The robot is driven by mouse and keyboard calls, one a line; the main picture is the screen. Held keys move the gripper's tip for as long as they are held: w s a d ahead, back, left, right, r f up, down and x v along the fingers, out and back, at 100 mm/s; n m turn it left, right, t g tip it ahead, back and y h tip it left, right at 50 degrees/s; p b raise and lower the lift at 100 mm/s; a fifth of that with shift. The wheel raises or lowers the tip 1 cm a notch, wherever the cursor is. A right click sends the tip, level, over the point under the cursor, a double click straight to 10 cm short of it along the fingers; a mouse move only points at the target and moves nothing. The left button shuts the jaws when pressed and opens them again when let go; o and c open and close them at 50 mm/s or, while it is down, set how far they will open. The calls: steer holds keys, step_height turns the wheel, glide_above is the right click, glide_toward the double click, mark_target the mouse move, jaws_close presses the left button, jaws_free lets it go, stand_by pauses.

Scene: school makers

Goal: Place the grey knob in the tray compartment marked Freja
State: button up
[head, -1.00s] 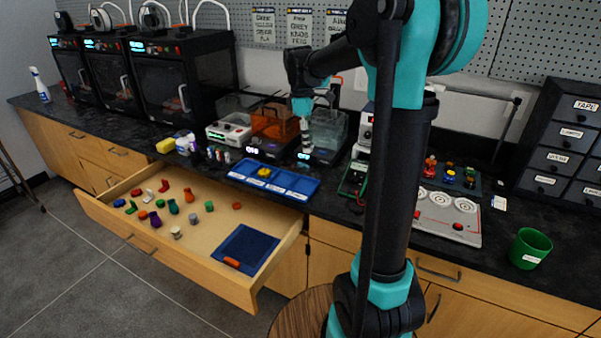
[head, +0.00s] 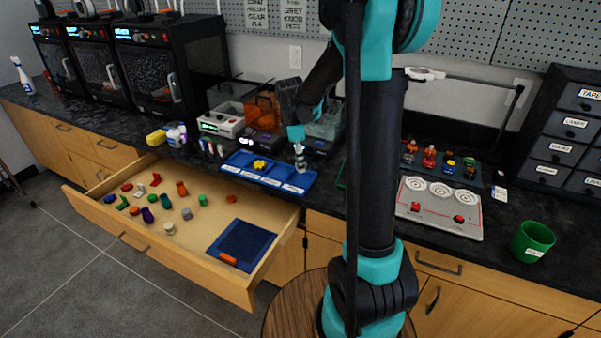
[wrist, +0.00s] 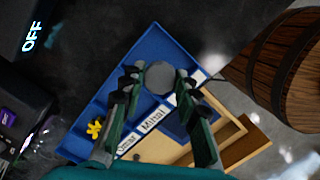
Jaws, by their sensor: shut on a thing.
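My gripper (wrist: 159,82) is shut on the grey knob (wrist: 160,77), a round grey piece between its fingertips in the wrist view. In the head view my gripper (head: 298,147) is over the right end of the blue tray (head: 313,178). The tray also shows below the fingers in the wrist view (wrist: 152,42). One front label (wrist: 153,121) looks like "Mihai" and another (wrist: 127,144) like "Omar". A further label (wrist: 198,77) is partly hidden by a finger and I cannot read it. A yellow gear (head: 259,164) lies in the tray, left of my gripper.
An open drawer (head: 135,238) below the tray holds several small coloured parts and a blue mat (head: 241,246). Bins and devices (head: 221,120) stand behind the tray. A grey panel (head: 440,209) and a green cup (head: 532,241) are to the right.

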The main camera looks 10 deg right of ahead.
mark_target(300, 180)
steer(key=shift+f, duration=2.25)
steer(key=o, duration=0.8)
steer(key=shift+f, duration=0.1)
steer(key=shift+c, duration=0.2)
steer(key=r, duration=0.4)
steer(key=a+r, duration=0.1)
steer(key=r, duration=0.7)
steer(key=shift+a, duration=0.2)
steer(key=s+d+f+m+t, duration=0.1)
steer(key=s+d+f+m, duration=0.1)
steer(key=s+f+m, duration=0.2)
steer(key=s+d+f+m+t+y, duration=0.1)
steer(key=s+f+m+t, duration=0.1)
steer(key=s+f+m, duration=0.2)
steer(key=s+d+f+m+t, duration=0.1)
steer(key=s+f+m, duration=0.3)
steer(key=s+m, duration=0.4)
steer(key=s+d, duration=0.1)
steer(key=s, duration=0.5)
steer(key=shift+d+m, duration=0.35)
steer(key=shift+m, duration=0.05)
